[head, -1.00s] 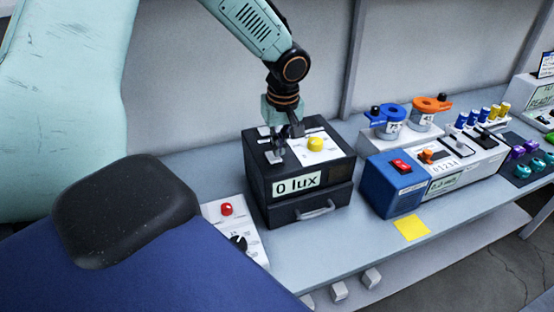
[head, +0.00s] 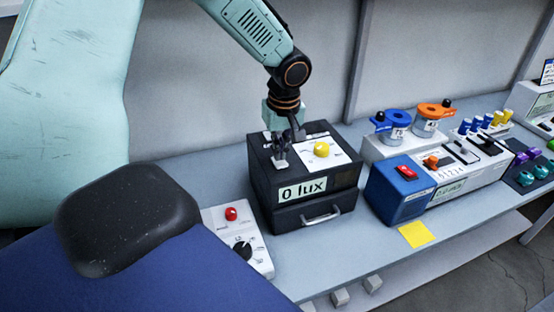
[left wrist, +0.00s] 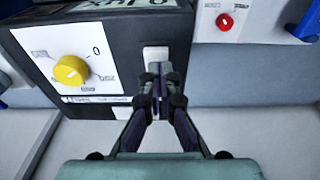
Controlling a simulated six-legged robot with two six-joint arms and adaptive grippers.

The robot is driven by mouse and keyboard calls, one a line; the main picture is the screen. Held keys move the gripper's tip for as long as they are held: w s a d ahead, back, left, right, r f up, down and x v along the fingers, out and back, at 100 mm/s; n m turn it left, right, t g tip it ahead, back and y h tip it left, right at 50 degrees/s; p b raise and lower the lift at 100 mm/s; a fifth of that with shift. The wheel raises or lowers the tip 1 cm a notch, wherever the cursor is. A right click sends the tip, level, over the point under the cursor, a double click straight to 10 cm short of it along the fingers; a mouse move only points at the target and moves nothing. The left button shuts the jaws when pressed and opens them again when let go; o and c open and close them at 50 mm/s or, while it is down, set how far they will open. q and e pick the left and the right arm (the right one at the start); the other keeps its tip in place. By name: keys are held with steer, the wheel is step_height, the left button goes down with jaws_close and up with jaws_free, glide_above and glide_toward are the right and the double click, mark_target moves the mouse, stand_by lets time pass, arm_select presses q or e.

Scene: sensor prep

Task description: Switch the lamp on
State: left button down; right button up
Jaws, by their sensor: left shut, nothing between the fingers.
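The lamp appears to be the black box (head: 262,190) with a "0 lux" display (head: 303,188) on its front. On its top is a white panel with a yellow knob (head: 321,149). In the left wrist view the knob (left wrist: 71,70) points near a "0" mark. Beside the panel is a narrow pale switch plate (left wrist: 155,54). My left gripper (head: 281,158) is shut and empty, over the box top left of the knob. In the left wrist view its fingertips (left wrist: 161,82) are at the plate's near end; contact cannot be told, and they hide part of the plate. My right gripper is not in view.
A white control box with a red button (head: 231,214) and black dial (head: 242,247) stands front left. A blue box with a red switch (head: 407,173), a yellow note (head: 416,234) and blue and orange-topped jars (head: 397,125) are to the right. Bench is clear between.

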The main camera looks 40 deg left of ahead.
arm_select(q)
steer(key=shift+w+d+r, duration=0.1)
steer(key=shift+w+d, duration=0.1)
steer(key=shift+d, duration=0.35)
steer(key=shift+s+a+f, duration=0.15)
steer(key=shift+a+f, duration=0.15)
steer(key=shift+a, duration=0.15)
steer(key=shift+d+f, duration=0.15)
steer(key=shift+d, duration=0.25)
steer(key=shift+a+f+b, duration=0.25)
steer(key=shift+a+b, duration=0.1)
steer(key=shift+b, duration=0.05)
steer(key=shift+d, duration=0.1)
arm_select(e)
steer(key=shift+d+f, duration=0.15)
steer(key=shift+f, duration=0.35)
